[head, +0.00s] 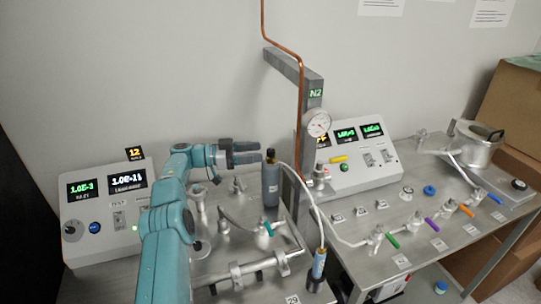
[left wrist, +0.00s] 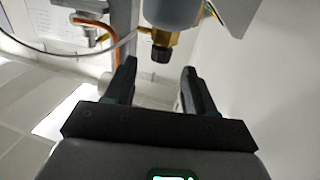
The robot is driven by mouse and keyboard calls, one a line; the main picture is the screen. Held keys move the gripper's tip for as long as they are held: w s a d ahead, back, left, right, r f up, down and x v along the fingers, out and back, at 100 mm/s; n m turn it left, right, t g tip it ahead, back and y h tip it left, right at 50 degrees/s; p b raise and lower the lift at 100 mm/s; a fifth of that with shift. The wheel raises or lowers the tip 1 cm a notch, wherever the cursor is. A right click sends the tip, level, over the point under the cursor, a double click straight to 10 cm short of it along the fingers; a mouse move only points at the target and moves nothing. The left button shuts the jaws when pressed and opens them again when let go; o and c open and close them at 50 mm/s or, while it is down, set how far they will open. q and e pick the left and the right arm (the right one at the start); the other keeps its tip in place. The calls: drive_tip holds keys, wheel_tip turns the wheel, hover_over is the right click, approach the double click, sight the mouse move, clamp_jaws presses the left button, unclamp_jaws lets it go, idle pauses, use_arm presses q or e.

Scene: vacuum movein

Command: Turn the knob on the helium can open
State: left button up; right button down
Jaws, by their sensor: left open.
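The helium can (head: 270,188) is a grey cylinder standing upright on the metal bench, with a brass valve and a small black knob (head: 270,153) on top. My left gripper (head: 257,152) is at the knob's height, just left of it, with its fingers pointing right. In the left wrist view the picture is inverted: the can (left wrist: 175,10) hangs from the top edge, and the black knob (left wrist: 160,54) lies just beyond and between the open fingertips of my left gripper (left wrist: 160,72). The fingers look apart from the knob. My right gripper is not in view.
A grey post (head: 306,110) with a copper pipe (head: 301,90) and a gauge (head: 318,124) stands right of the can. A white hose runs beside the can. Steel piping (head: 250,268) fills the bench front. Display consoles (head: 350,160) stand behind.

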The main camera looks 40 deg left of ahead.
use_arm(q)
drive_tip(key=p+v, duration=0.3)
drive_tip(key=v, duration=0.1)
drive_tip(key=shift+s+a, duration=0.15)
drive_tip(key=shift+s, duration=0.05)
idle(0.4)
